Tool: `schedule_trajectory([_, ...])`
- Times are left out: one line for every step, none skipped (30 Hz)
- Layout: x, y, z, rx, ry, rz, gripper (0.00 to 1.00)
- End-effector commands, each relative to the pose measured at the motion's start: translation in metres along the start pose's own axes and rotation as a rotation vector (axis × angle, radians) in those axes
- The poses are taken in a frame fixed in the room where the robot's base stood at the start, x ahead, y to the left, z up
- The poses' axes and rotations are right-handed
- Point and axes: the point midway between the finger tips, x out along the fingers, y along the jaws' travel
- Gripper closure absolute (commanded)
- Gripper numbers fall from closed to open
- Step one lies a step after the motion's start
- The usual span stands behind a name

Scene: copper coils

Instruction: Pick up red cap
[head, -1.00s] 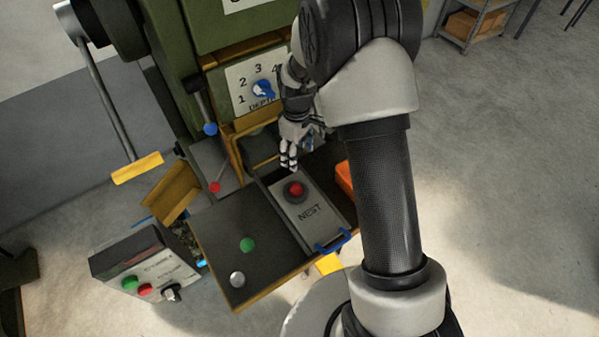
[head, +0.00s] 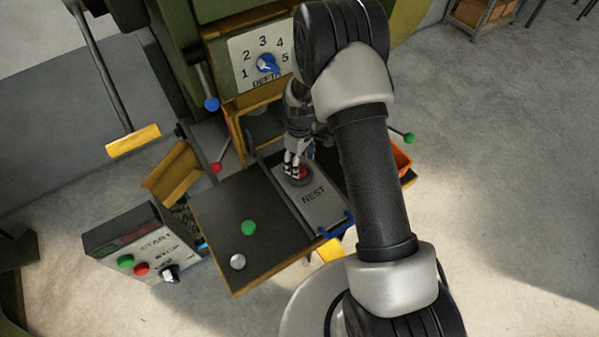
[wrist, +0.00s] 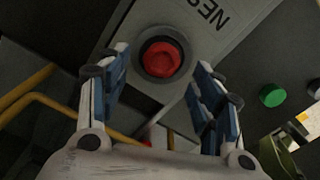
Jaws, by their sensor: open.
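The red cap (head: 302,173) sits in a dark round ring on the grey plate marked NEST (head: 325,203). It also shows in the wrist view (wrist: 161,58), between and just beyond my fingers. My gripper (head: 292,170) is over the cap's left side in the head view and partly covers it. In the wrist view my gripper (wrist: 160,85) is open, with one blue-padded finger on each side of the cap. The fingers look apart from the cap; their exact height above it is hard to tell.
A green cap (head: 249,228) and a silver round piece (head: 237,261) lie on the dark table (head: 225,205) to the left. A blue handle (head: 336,226) is at the plate's near end. An orange bin (head: 401,158) is at right. The green press stands behind.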

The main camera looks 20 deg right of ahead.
Motion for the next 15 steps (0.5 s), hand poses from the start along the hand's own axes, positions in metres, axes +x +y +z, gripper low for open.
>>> schedule_trajectory([0.012, -0.002, -0.001, -0.001, -0.002, -0.001, 0.41])
schedule_trajectory([0.017, -0.003, -0.001, -0.001, -0.002, -0.002, 0.41])
schedule_trajectory([0.024, -0.003, -0.001, -0.001, -0.002, -0.002, 0.41])
schedule_trajectory([0.028, -0.003, -0.001, -0.001, -0.002, -0.001, 0.41])
schedule_trajectory([0.032, -0.003, -0.001, -0.001, -0.001, -0.001, 0.41])
schedule_trajectory([0.035, -0.003, -0.001, -0.001, -0.002, -0.001, 0.41])
schedule_trajectory([0.037, -0.003, -0.001, 0.000, -0.002, -0.001, 0.41])
schedule_trajectory([0.037, -0.003, -0.001, 0.000, -0.001, -0.001, 0.41])
schedule_trajectory([0.037, -0.002, -0.001, 0.000, -0.001, -0.001, 0.41])
schedule_trajectory([0.037, -0.002, -0.001, 0.000, 0.000, 0.000, 0.41])
schedule_trajectory([0.036, -0.002, -0.001, 0.000, 0.000, 0.000, 0.41])
schedule_trajectory([0.036, -0.002, -0.001, 0.000, 0.000, 0.000, 0.41])
schedule_trajectory([0.036, -0.002, -0.001, 0.000, 0.000, 0.000, 0.41])
schedule_trajectory([0.036, -0.002, -0.001, 0.000, 0.000, 0.000, 0.41])
schedule_trajectory([0.036, -0.002, -0.001, 0.000, 0.000, 0.000, 0.44])
